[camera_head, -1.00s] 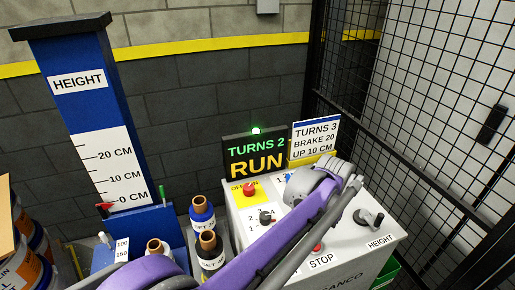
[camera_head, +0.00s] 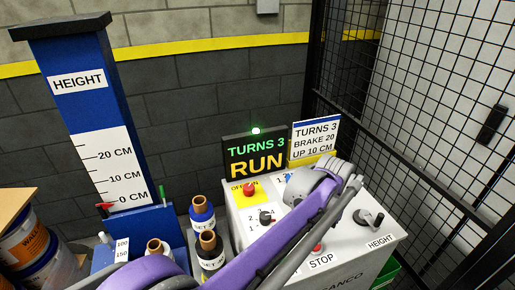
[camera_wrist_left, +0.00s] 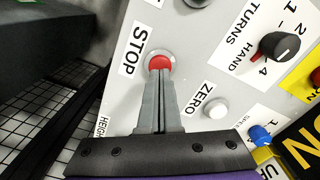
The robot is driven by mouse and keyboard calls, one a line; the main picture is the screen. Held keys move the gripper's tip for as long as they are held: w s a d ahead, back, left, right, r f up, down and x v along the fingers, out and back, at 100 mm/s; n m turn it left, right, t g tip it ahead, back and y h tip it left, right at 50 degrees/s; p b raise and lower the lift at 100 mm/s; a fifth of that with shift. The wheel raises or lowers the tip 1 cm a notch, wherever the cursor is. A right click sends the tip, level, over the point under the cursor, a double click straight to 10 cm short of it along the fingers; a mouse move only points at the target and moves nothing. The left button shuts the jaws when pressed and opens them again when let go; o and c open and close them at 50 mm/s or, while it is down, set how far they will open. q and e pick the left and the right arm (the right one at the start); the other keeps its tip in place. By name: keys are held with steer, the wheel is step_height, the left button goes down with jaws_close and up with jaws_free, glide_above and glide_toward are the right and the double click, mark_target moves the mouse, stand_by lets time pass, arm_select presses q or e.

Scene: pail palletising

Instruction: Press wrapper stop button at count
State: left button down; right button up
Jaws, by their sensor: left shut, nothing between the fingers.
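The red stop button (camera_wrist_left: 159,63), by its STOP label, is on the light grey control panel (camera_wrist_left: 225,60) in the left wrist view. My left gripper (camera_wrist_left: 160,76) is shut and empty, its fingertips over the lower part of the button. I cannot tell whether they touch or press it. In the head view, part of the stop button (camera_head: 318,247) shows beside my purple arm, and the fingertips cannot be made out. The display (camera_head: 256,157) reads TURNS 3 and RUN, with a green lamp lit above. My right gripper is not in view.
A white ZERO button (camera_wrist_left: 216,107) and a black TURNS knob (camera_wrist_left: 280,46) are near the stop button. Pails (camera_head: 25,245) are at far left beside a blue height post (camera_head: 75,110). Mesh fencing is at right.

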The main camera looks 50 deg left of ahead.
arm_select(q)
steer(key=shift+f, duration=0.1)
steer(key=shift+f+b, duration=0.65)
steer(key=shift+f, duration=0.35)
steer(key=shift+r+p, duration=2.3)
steer(key=shift+r, duration=0.9)
steer(key=shift+f, duration=0.1)
steer(key=shift+s, duration=0.1)
steer(key=s+d, duration=0.1)
steer(key=s, duration=0.1)
steer(key=s+d+t, duration=0.1)
steer(key=s, duration=0.1)
steer(key=s+d+t+p, duration=0.1)
steer(key=s, duration=0.2)
steer(key=shift+s+d+f+m, duration=0.1)
steer(key=shift+d+f+m, duration=0.2)
steer(key=shift+d+f, duration=0.1)
steer(key=s+d+f+t+p, duration=0.1)
steer(key=s+d+f+t, duration=0.2)
steer(key=s, duration=0.5)
steer(key=shift+f+m, duration=0.4)
steer(key=shift+f, duration=0.5)
